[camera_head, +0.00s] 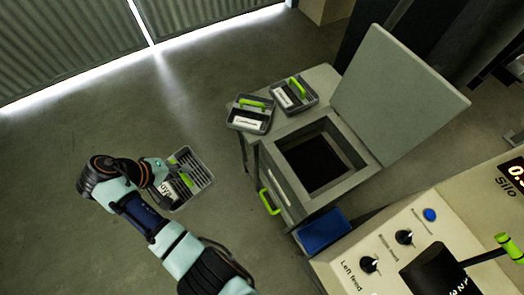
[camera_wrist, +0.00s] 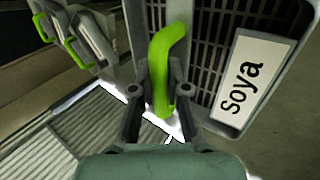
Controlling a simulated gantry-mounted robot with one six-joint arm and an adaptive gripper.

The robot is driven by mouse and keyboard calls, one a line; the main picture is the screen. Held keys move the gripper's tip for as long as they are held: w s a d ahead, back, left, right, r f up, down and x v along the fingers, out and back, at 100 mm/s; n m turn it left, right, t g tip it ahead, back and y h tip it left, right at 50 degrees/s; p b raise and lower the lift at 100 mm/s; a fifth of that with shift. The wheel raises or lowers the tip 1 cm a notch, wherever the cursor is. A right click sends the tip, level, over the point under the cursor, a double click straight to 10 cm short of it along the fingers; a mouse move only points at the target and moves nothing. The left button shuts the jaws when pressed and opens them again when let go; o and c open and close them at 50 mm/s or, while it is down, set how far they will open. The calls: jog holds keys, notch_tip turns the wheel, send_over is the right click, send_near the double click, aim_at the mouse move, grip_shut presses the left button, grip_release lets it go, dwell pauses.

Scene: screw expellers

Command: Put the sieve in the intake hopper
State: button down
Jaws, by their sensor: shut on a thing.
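The sieve (camera_head: 204,163) is a grey slotted tray with a green handle and a white label that reads "Soya" in the wrist view (camera_wrist: 210,90). My gripper (camera_head: 174,167) is shut on its green handle, which shows between the fingers in the wrist view (camera_wrist: 161,92). The sieve hangs in the air above the floor, left of the machine and apart from it. The intake hopper (camera_head: 352,181) is a square opening with a dark inside, right of the sieve. Its grey lid (camera_head: 395,95) stands open behind it.
Two more sieves with green handles, a left one (camera_head: 243,124) and a right one (camera_head: 303,86), lie on a ledge behind the hopper. A control panel (camera_head: 395,225) with knobs is at front right, near a blue box (camera_head: 323,232). The floor (camera_head: 90,140) at left is clear.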

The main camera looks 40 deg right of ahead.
jog(key=s+d+r+n+t+p, duration=0.1)
jog(key=s+d+n+p, duration=0.1)
jog(key=d, duration=0.6)
jog(key=s+d+r+n+t+y+p, duration=0.1)
jog(key=d+n+t, duration=0.1)
jog(key=d, duration=0.5)
jog(key=s+d+r+n+t+p, duration=0.1)
jog(key=s+d+n+p, duration=0.15)
jog(key=d, duration=0.55)
jog(key=s+d+r+n+t+y+p, duration=0.15)
jog(key=s+d+r+n, duration=0.25)
jog(key=s+d, duration=0.4)
jog(key=s+d+r+n+t+y+p, duration=0.1)
jog(key=s+d+r+n+y+p, duration=0.3)
jog(key=s+d, duration=0.4)
jog(key=shift+n+h, duration=0.45)
jog(key=shift+h, duration=0.1)
jog(key=f+b, duration=0.1)
jog(key=f, duration=0.5)
jog(key=f+b, duration=0.2)
jog(key=f, duration=0.5)
jog(key=w+f+b, duration=0.1)
jog(key=f+b, duration=0.1)
jog(key=f, duration=0.4)
jog(key=shift+d+f, duration=0.35)
jog(key=shift+f, duration=0.1)
jog(key=c, duration=1.2)
grip_release()
jog(key=shift+o, duration=0.2)
